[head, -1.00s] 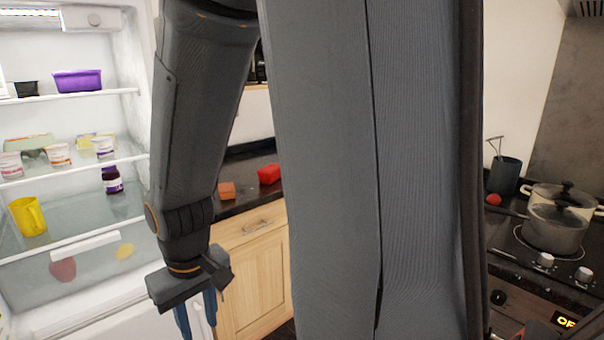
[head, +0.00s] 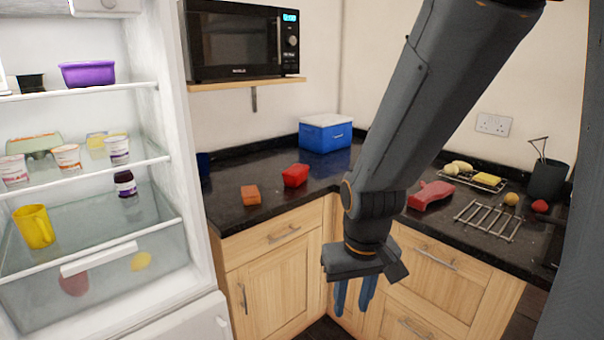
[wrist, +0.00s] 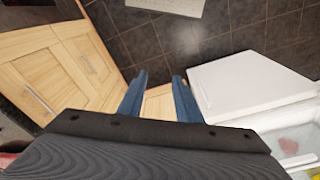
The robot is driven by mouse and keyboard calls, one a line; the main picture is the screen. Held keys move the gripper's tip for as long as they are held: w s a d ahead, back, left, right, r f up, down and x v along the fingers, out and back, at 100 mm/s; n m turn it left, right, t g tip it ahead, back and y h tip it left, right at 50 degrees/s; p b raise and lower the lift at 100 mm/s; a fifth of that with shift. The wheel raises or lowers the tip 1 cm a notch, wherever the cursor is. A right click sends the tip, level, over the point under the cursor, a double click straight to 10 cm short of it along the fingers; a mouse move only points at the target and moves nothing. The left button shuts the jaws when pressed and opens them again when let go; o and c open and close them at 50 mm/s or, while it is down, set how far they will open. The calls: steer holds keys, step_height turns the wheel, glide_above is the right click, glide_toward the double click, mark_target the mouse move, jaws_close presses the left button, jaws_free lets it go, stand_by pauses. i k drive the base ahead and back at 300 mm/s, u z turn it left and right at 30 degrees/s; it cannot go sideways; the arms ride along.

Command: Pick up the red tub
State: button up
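The red tub (head: 295,175) sits on the dark granite counter, left of the corner and near the front edge. My gripper (head: 354,296) hangs pointing down in front of the wooden cupboards, below counter height and to the right of the tub. Its blue fingers are apart with nothing between them. In the wrist view my gripper (wrist: 158,92) also shows open and empty, above the floor. I cannot make out the red tub for sure in the wrist view.
An orange block (head: 250,195) lies left of the tub. A blue and white cooler box (head: 326,133) stands behind it. The open fridge (head: 203,250) is at the left. A red object (head: 430,195) and a wire rack (head: 487,219) lie on the right counter. A microwave (head: 243,40) sits on a shelf above.

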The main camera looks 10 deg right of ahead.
mark_target(289, 182)
steer(key=i, duration=0.9)
steer(key=k, duration=0.5)
steer(key=u, duration=0.55)
steer(key=i, duration=0.8)
steer(key=z, duration=1.3)
